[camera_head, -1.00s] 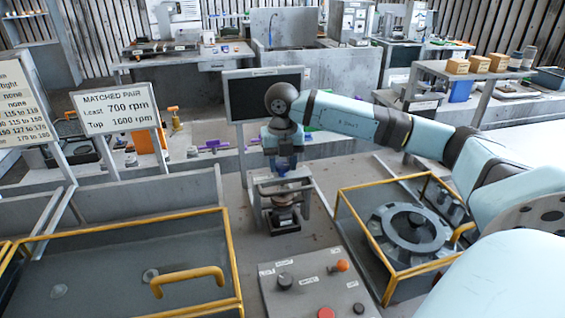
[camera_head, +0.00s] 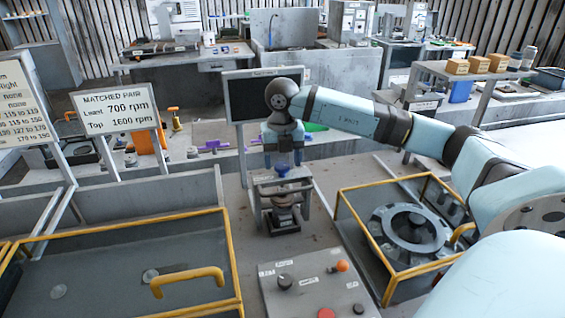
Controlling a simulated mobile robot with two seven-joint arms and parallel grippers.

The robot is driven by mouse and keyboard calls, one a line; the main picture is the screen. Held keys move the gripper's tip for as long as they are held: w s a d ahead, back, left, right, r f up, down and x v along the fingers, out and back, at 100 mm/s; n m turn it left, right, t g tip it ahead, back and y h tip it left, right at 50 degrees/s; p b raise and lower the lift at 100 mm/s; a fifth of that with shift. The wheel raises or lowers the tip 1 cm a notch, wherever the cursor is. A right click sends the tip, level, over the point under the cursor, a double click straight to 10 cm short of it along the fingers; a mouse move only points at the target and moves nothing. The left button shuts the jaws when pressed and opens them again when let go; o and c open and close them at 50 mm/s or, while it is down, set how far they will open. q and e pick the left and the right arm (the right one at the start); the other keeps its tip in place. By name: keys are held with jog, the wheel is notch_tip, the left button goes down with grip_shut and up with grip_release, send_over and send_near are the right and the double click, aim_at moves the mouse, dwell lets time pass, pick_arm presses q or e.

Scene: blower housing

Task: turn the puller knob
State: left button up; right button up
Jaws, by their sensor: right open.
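The puller is a small grey frame (camera_head: 262,203) on the bench in the middle, with a dark round part (camera_head: 284,209) inside it. My right arm comes in from the right. My left gripper is not in view.
A grey control panel (camera_head: 268,298) with knobs and a red button stands in front of the puller. A yellow-framed box (camera_head: 340,213) holding a round housing is to the right, and a larger yellow-edged tray (camera_head: 110,300) is at left. A dark screen (camera_head: 262,98) stands behind.

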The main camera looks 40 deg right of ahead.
aim_at(282, 166)
notch_tip(282, 166, up, 13)
dwell(0.3)
dwell(0.5)
